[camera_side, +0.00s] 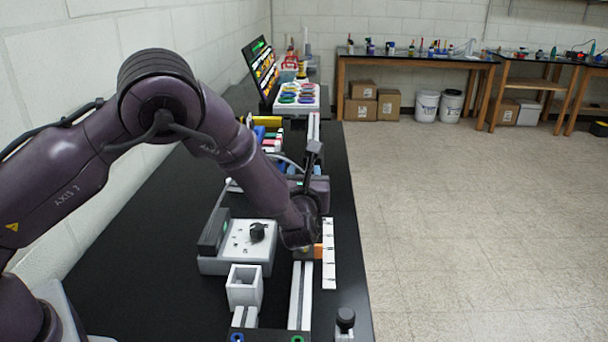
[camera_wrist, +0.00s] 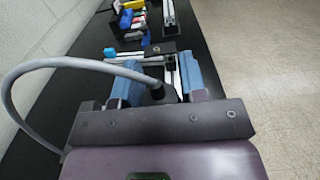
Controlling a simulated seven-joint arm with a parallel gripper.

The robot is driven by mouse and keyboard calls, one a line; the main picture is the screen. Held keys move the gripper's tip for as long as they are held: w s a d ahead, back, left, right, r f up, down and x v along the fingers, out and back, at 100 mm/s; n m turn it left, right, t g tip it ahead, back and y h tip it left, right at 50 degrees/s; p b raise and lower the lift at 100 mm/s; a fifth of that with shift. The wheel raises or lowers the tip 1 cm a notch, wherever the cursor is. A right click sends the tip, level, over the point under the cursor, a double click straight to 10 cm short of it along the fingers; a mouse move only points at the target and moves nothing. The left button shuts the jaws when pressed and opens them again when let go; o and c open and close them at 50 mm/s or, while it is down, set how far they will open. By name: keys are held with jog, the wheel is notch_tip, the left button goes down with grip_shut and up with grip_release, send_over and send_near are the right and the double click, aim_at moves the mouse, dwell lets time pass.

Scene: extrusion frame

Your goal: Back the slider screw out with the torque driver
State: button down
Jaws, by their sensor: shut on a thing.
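My gripper (camera_wrist: 160,85) has two blue finger pads on either side of a dark cylinder with a grey cable, which looks like the torque driver (camera_wrist: 157,93). It is shut on this. The driver's tip is hidden. In the side view my gripper's purple hand hangs low over the extrusion rail (camera_side: 300,297), and its fingers are hidden behind my wrist. A small orange part (camera_side: 317,251) shows beside the wrist, next to the white marked strip (camera_side: 329,262). I cannot make out the slider screw in either view or tell whether the driver touches it.
A white box with a black knob (camera_side: 257,232) stands left of the rail. A square white holder (camera_side: 244,288) stands nearer, and a black knob (camera_side: 345,318) is at the front right. Bins and a lit board (camera_side: 262,66) are farther back. The bench's right edge is close.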

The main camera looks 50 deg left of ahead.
jog(key=shift+s+d+f, duration=0.1)
jog(key=shift+f, duration=0.4)
dwell(0.8)
jog(key=shift+r, duration=0.2)
dwell(0.8)
jog(key=shift+r, duration=1.8)
